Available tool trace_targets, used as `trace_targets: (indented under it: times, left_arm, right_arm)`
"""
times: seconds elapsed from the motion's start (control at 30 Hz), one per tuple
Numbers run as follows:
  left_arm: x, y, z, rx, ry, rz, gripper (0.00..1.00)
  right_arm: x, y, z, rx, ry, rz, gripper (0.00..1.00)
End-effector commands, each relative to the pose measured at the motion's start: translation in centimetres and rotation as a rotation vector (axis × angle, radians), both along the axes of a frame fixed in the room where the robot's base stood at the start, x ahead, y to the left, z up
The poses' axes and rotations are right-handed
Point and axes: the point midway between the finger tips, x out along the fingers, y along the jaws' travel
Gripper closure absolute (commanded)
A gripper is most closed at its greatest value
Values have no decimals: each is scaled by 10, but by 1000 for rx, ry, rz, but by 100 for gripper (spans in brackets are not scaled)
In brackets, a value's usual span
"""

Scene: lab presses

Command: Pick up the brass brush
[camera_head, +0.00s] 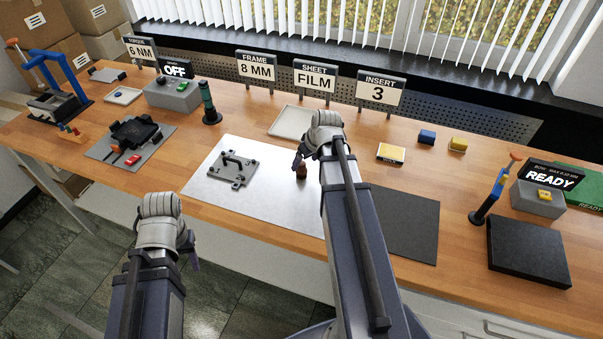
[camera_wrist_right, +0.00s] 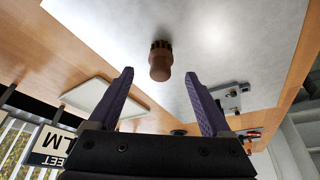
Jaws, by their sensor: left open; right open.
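The brass brush (camera_head: 302,172) is a small piece with a rounded brown handle, standing on the pale metal sheet near its right side. In the right wrist view the brush (camera_wrist_right: 160,62) shows its brown handle and a brass-coloured ring of bristles at the sheet. My right gripper (camera_head: 298,159) is open just above the brush. In the wrist view the brush appears centred between the fingertips and just beyond them, with no contact seen. My left gripper (camera_head: 192,258) hangs in front of the table, away from the brush; its fingers are mostly hidden behind its wrist.
A white tray (camera_head: 291,122) lies behind. Sign boards stand along the back.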

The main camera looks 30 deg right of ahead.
Motion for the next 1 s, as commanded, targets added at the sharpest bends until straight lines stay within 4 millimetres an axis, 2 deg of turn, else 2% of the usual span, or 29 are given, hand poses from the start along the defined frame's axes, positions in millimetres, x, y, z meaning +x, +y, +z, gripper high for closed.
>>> trace_targets:
  times: [0.17,0.53,0.83,1.0]
  left_arm:
    - [0,0,-5,0,0,0,50]
    - [0,0,-45,0,0,0,50]
    - [0,0,-45,0,0,0,50]
    - [0,0,-45,0,0,0,50]
  right_arm:
    - [3,0,-5,0,0,0,18]
    - [21,2,-45,-1,0,-1,18]
    - [22,2,-45,0,0,-1,18]
    - [22,2,-45,0,0,-1,36]
